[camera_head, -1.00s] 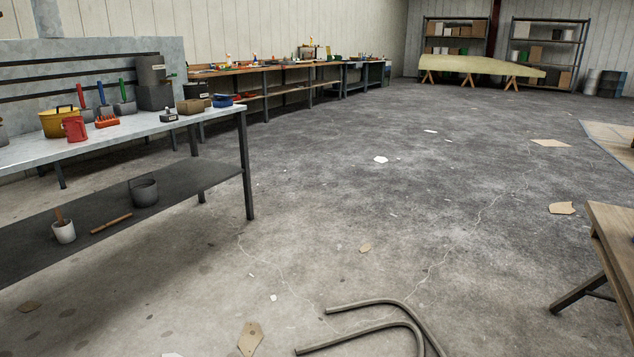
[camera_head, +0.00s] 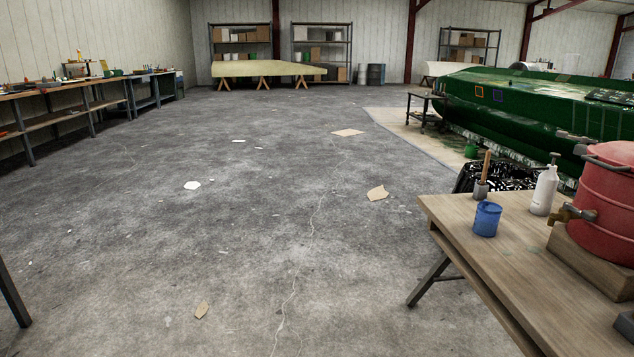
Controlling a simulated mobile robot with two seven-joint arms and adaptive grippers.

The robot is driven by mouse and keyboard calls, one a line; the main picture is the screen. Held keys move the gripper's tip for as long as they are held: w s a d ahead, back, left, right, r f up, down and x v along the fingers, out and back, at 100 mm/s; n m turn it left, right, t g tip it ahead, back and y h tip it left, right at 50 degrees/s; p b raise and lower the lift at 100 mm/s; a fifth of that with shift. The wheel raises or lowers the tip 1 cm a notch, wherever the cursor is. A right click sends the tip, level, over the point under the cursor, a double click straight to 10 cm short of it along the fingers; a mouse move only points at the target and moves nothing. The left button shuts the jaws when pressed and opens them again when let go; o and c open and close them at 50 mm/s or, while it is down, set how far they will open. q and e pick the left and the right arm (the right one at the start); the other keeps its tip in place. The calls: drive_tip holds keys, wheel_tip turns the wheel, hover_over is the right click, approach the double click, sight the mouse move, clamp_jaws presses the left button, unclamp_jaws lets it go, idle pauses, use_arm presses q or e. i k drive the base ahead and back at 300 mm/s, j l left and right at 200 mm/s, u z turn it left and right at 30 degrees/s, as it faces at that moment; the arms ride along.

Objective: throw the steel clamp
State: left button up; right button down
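I cannot make out a steel clamp in the head view. The long workbench (camera_head: 60,92) at the far left carries many small tools, too small to tell apart. Neither of my grippers is in view.
A green hull mould (camera_head: 540,100) stands at the right behind the table. A small dark trolley (camera_head: 425,112) is beside it. A black bin (camera_head: 468,178) is behind the table. The middle floor is open, with flat scraps such as cardboard (camera_head: 377,193).

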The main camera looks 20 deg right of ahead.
sight(584, 140)
drive_tip(key=i+z, duration=0.35)
drive_tip(key=i, duration=0.4)
drive_tip(key=i+j+z, duration=0.1)
drive_tip(key=i+z, duration=0.3)
drive_tip(key=i, duration=0.4)
